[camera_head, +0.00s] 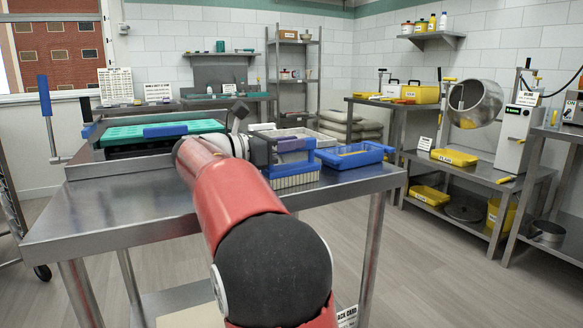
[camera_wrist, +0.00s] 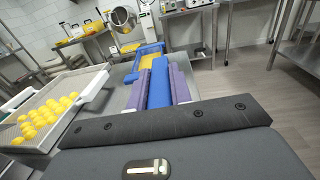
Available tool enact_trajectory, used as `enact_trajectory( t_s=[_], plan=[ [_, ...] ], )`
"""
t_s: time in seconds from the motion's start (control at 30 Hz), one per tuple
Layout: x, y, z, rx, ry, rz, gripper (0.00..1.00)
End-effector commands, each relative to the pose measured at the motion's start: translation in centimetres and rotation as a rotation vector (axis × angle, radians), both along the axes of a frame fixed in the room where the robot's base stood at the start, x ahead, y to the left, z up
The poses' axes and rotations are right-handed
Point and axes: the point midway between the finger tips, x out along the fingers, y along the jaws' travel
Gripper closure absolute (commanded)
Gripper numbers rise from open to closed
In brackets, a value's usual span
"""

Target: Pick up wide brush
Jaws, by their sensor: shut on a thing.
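The wide brush has a blue body (camera_head: 292,170) and a row of white bristles (camera_head: 295,181). It hangs bristles down at the right part of the steel table in the head view. My gripper (camera_head: 290,146), with purple fingers, is shut on it from above. In the wrist view, the blue brush (camera_wrist: 159,85) lies between the two purple fingers of my gripper (camera_wrist: 160,68). The bristles are hidden there. I cannot tell whether the bristles touch the tabletop.
A blue tray (camera_head: 372,156) with something yellow inside stands just right of the brush. A pale tray (camera_wrist: 97,87) of yellow pieces lies left in the wrist view. A green mould (camera_head: 120,135) sits in the machine on the steel table (camera_head: 125,215). The table's front left is clear.

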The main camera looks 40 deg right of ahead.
Motion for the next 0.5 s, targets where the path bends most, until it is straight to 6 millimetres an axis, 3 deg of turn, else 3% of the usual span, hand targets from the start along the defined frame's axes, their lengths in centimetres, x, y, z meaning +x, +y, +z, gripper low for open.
enact_trajectory(
  t_s=[0.27,0.5],
  plan=[
    [0.0,0.0,0.3,0.000,-0.002,0.000,1.00],
    [0.0,0.0,3.0,-0.001,-0.003,0.001,1.00]
  ],
)
